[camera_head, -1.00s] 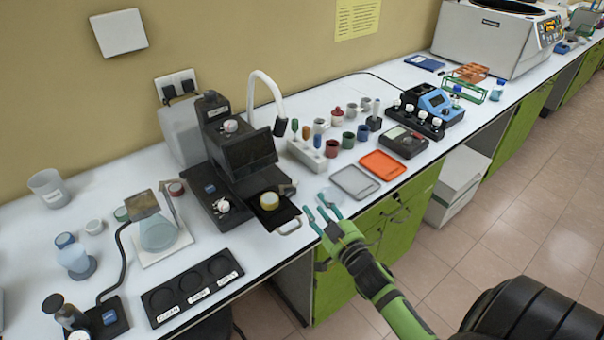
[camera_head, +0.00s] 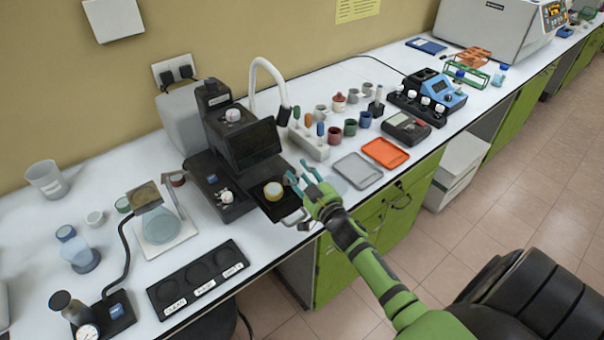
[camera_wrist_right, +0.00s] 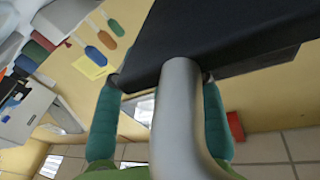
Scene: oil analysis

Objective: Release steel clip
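My right gripper (camera_head: 302,178) is beside the right side of the black tray (camera_head: 284,210), which sticks out of a black device (camera_head: 242,143). I cannot tell whether this bar is the steel clip or the tray handle. My left gripper is out of view.
A white rack (camera_head: 309,143) of coloured pieces stands behind my right gripper. Grey (camera_head: 358,170) and orange (camera_head: 386,152) trays lie to its right. A black three-well holder (camera_head: 199,280) and a flask (camera_head: 160,226) are at left. The counter's front edge is close to my right arm.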

